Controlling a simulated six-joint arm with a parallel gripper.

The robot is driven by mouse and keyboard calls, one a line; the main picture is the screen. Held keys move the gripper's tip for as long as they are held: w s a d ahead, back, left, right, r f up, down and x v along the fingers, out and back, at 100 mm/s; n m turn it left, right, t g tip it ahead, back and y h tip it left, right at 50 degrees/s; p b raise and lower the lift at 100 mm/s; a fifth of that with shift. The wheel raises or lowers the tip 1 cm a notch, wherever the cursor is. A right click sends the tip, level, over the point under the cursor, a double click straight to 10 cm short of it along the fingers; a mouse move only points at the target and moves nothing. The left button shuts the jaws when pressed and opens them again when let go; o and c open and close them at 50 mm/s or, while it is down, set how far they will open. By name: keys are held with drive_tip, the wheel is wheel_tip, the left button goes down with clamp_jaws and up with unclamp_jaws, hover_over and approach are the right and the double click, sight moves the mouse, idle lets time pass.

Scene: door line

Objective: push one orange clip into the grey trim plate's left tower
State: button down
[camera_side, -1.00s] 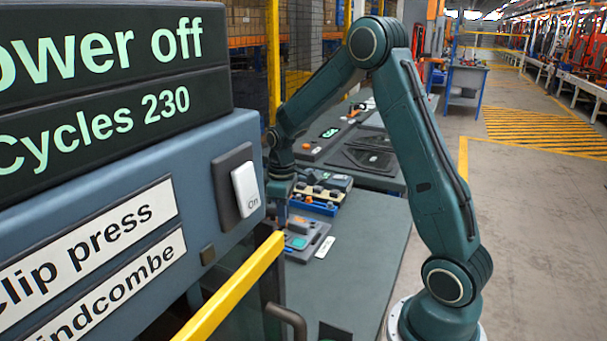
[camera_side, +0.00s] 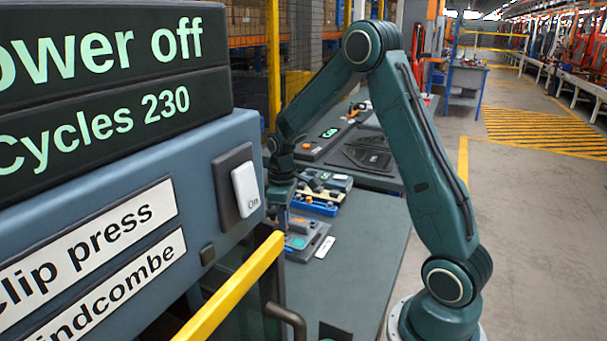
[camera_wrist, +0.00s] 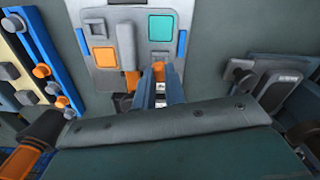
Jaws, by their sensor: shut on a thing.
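The grey trim plate (camera_wrist: 104,22) lies at the top centre of the wrist view, with a teal square, an orange square and raised grey parts on it. It also shows in the side view (camera_side: 318,243), partly behind my arm and the press. My gripper (camera_wrist: 159,82) is at the plate's near edge, its narrow fingers shut on an orange clip (camera_wrist: 158,71). Most of the clip is hidden between the fingers. I cannot tell whether it touches a tower. In the side view my gripper (camera_side: 284,218) is low over the plate, partly hidden by the press.
Dark grey blocks (camera_wrist: 272,85) lie to the right. The clip press (camera_side: 120,190) and its yellow bar (camera_side: 235,290) fill the near left. The bench's (camera_side: 350,270) right part is clear.

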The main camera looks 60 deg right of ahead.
drive_tip(key=shift+f, duration=1.3)
idle(1.9)
drive_tip(key=c, duration=1.4)
unclamp_jaws()
drive_tip(key=shift+r, duration=0.1)
wheel_tip(320, 180, up, 14)
drive_tip(key=shift+f, duration=0.15)
